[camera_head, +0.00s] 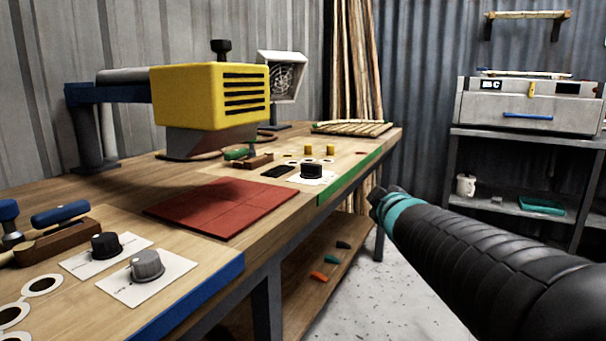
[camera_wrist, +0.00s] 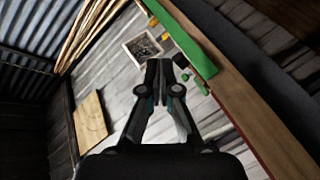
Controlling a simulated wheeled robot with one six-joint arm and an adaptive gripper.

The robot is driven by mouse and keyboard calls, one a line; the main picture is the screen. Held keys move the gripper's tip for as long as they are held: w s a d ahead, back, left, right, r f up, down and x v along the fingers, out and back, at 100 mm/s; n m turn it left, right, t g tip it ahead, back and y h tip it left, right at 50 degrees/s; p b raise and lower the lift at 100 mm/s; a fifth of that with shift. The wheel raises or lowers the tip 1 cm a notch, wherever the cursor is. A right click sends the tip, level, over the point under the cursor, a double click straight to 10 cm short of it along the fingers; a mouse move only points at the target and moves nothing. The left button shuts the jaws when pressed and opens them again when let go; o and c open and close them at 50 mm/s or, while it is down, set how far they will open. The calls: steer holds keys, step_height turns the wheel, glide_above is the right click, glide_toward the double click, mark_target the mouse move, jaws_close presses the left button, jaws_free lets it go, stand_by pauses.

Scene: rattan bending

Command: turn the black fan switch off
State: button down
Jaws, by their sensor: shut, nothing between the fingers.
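Two black knobs are in the head view, and I cannot tell from labels which one is the fan switch. One black knob (camera_head: 312,171) sits on a white card near the green front edge of the bench. The other black knob (camera_head: 105,245) sits on a white card at the near left, beside a grey knob (camera_head: 147,265). A fan (camera_head: 283,78) in a white housing stands behind the yellow machine. My gripper (camera_wrist: 159,72) is shut and empty in the wrist view. In the head view my arm's end is off the bench's front edge, right of the farther knob and apart from it.
A yellow machine (camera_head: 210,95) and a red mat (camera_head: 224,208) are on the bench (camera_head: 215,254). Rattan poles (camera_head: 352,60) stand behind. A shelf unit (camera_head: 520,136) is at the right. A lower shelf (camera_head: 325,284) holds small coloured pieces. The floor (camera_head: 375,295) beside the bench is clear.

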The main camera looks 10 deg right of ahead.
mark_target(320, 182)
steer(key=w+a+n+y, duration=0.3)
steer(key=w+n+y, duration=0.1)
steer(key=w+n, duration=0.1)
steer(key=w+a+n+g+y, duration=0.1)
steer(key=w+a+n+y, duration=0.3)
steer(key=w+n+y, duration=0.1)
steer(key=w+a+n+g+y+p, duration=0.1)
steer(key=w+a+n+y, duration=0.2)
steer(key=w+n, duration=0.3)
steer(key=shift+w+a+f+n+y, duration=0.2)
steer(key=shift+w+a+n+y, duration=0.15)
steer(key=shift+n+y, duration=0.35)
steer(key=shift+w+d, duration=0.9)
steer(key=shift+w, duration=0.05)
steer(key=shift+w+d+p, duration=0.35)
steer(key=shift+w+d, duration=0.05)
steer(key=shift+w, duration=0.2)
steer(key=shift+g+y, duration=0.3)
steer(key=shift+y, duration=0.1)
